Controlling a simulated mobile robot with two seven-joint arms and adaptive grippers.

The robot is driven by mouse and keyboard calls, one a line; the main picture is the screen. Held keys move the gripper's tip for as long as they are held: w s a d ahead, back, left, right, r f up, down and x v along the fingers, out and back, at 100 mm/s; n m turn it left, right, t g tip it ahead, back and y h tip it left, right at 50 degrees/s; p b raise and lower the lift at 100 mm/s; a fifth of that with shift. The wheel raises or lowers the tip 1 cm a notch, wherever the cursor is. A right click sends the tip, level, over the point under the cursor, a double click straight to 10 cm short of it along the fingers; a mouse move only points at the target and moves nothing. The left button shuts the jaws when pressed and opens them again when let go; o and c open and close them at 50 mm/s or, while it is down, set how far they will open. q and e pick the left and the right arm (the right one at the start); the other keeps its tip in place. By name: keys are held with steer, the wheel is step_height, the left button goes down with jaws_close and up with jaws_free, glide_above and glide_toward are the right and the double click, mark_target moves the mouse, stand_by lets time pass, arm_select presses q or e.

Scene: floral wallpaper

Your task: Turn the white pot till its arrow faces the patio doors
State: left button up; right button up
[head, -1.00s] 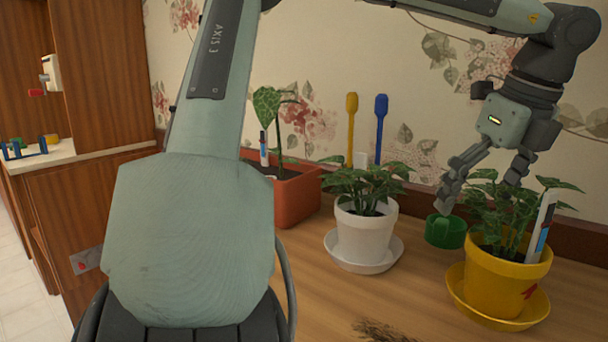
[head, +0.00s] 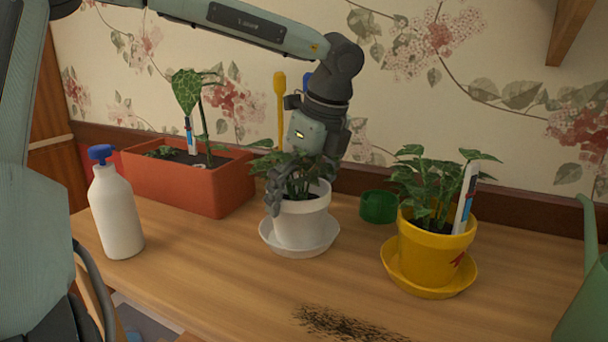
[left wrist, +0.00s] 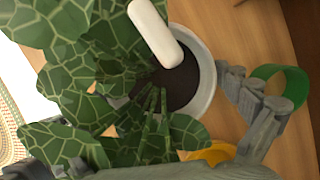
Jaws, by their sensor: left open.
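The white pot (head: 301,226) stands upright on its white saucer (head: 299,250) and holds a leafy plant. No arrow shows on the side of it that I see. My left gripper (head: 297,186) is open at the pot's top, with one finger at the left of the rim and the other mostly hidden. In the left wrist view, the pot's rim (left wrist: 207,75), dark soil and patterned leaves show close up, with a grey finger beside the rim. A white rounded stick (left wrist: 156,33) stands over the soil. My right gripper and the patio doors are not in view.
A yellow pot (head: 428,258) with a red arrow stands at right, and a green ring-like cup (head: 378,206) behind. A terracotta planter (head: 184,186) and white pump bottle (head: 116,213) are at left. Dark crumbs (head: 345,325) lie in front; a green can (head: 586,300) is far right.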

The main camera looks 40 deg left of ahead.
arm_select(q)
steer(key=shift+x, duration=0.8)
steer(key=shift+r, duration=0.1)
steer(key=c, duration=1.4)
steer(key=shift+r+b, duration=0.1)
steer(key=shift+b, duration=0.35)
steer(key=shift+c, duration=0.2)
steer(key=shift+m+b, duration=0.3)
steer(key=shift+b, duration=0.25)
steer(key=shift+m+b, duration=0.4)
steer(key=shift+m, duration=0.1)
